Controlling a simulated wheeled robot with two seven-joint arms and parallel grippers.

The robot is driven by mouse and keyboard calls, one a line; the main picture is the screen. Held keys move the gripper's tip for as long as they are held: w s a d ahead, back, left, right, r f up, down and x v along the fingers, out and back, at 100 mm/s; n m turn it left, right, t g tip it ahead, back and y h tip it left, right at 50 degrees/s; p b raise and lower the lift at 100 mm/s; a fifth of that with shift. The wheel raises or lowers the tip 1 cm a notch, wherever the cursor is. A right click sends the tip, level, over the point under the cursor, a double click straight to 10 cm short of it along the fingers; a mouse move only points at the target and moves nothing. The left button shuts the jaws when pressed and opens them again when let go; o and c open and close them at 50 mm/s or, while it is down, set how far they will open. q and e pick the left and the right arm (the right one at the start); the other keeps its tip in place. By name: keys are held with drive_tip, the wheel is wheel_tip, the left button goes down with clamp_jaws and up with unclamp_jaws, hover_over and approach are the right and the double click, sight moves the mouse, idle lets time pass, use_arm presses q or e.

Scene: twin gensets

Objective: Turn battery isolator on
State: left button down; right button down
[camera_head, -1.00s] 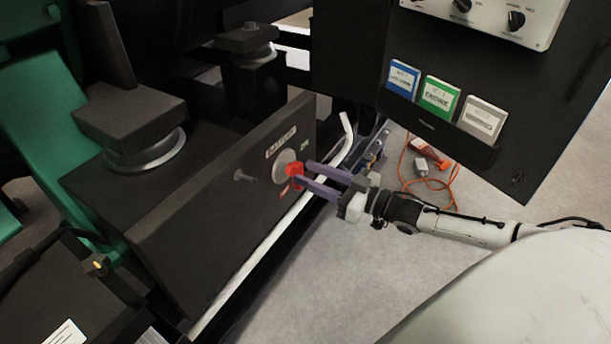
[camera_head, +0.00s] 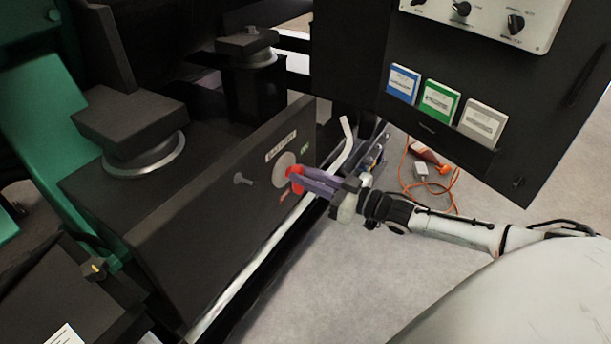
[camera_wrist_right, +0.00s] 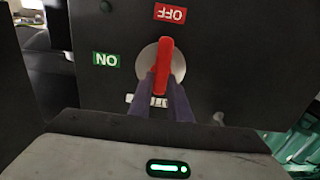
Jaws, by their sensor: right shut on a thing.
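The battery isolator has a red handle (camera_head: 296,179) on a round grey plate (camera_head: 281,166), set in a dark panel (camera_head: 215,215). In the right wrist view the red handle (camera_wrist_right: 163,66) stands lengthwise in the picture, with one end near the red OFF label (camera_wrist_right: 170,14). The green ON label (camera_wrist_right: 106,59) is to the left of the plate. My right gripper (camera_head: 298,180) has its purple fingers shut on the handle's near part; the fingertips show in the right wrist view (camera_wrist_right: 162,80). My left gripper is not in view.
A dark cabinet (camera_head: 480,170) with blue, green and grey booklets (camera_head: 440,100) hangs at the upper right. A bent pale pipe (camera_head: 345,145) runs beside the panel. An orange cable (camera_head: 408,175) lies on the open grey floor.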

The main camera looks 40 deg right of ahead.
use_arm(q)
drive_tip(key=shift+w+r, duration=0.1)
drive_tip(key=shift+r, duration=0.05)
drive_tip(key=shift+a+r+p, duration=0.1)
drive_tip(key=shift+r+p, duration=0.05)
drive_tip(key=shift+p, duration=0.45)
use_arm(e)
drive_tip(key=n, duration=1.2)
drive_tip(key=f+n, duration=0.1)
drive_tip(key=n, duration=0.4)
drive_tip(key=shift+s+a+n, duration=0.2)
drive_tip(key=shift+a+n, duration=0.15)
drive_tip(key=shift+n, duration=0.05)
drive_tip(key=c, duration=1.6)
unclamp_jaws()
drive_tip(key=shift+r, duration=0.1)
drive_tip(key=shift+c, duration=0.2)
